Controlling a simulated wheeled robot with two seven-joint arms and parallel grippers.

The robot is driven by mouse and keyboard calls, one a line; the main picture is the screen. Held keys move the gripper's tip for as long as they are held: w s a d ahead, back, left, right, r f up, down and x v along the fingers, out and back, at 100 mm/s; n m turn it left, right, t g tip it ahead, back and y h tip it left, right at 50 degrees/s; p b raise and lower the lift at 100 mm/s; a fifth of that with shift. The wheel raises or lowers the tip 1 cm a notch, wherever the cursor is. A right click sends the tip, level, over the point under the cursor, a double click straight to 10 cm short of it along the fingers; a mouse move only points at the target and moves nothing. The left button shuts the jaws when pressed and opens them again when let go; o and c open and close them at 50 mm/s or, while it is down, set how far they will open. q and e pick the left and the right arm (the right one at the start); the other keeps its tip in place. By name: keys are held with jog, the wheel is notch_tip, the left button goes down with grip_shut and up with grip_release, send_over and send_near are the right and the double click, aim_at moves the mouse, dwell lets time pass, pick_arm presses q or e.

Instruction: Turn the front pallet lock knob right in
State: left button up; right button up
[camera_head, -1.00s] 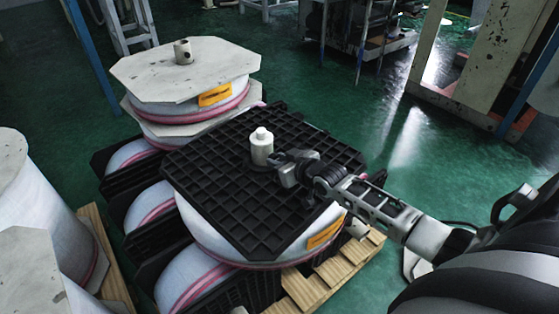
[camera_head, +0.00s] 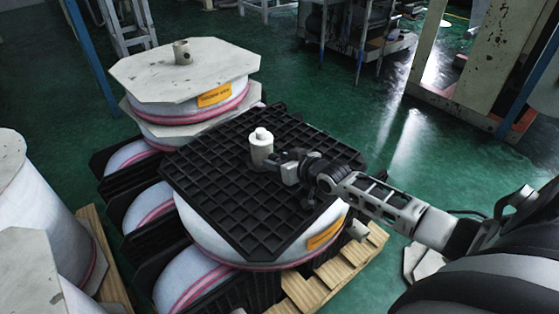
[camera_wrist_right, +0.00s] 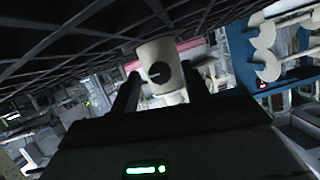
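The front pallet lock knob (camera_head: 261,150) is a cream-white cylinder with a narrower top, upright on the black grid pallet (camera_head: 215,180) that caps the front film stack. My right gripper (camera_head: 279,160) is beside the knob, on its right, low over the pallet. In the right wrist view the knob (camera_wrist_right: 165,52), with a dark round hole in its side, shows between the two spread fingertips (camera_wrist_right: 160,72). The gripper is open, and I cannot tell whether either finger touches the knob. My left gripper is not in view.
Behind stands another film stack with a pale board (camera_head: 150,75) and its own knob (camera_head: 182,52). White rolls (camera_head: 35,190) stand at the left. A wooden pallet (camera_head: 345,262) lies under the front stack. Green floor (camera_head: 345,110) is clear beyond it.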

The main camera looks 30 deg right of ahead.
jog(key=p+v, duration=0.3)
jog(key=v, duration=1.3)
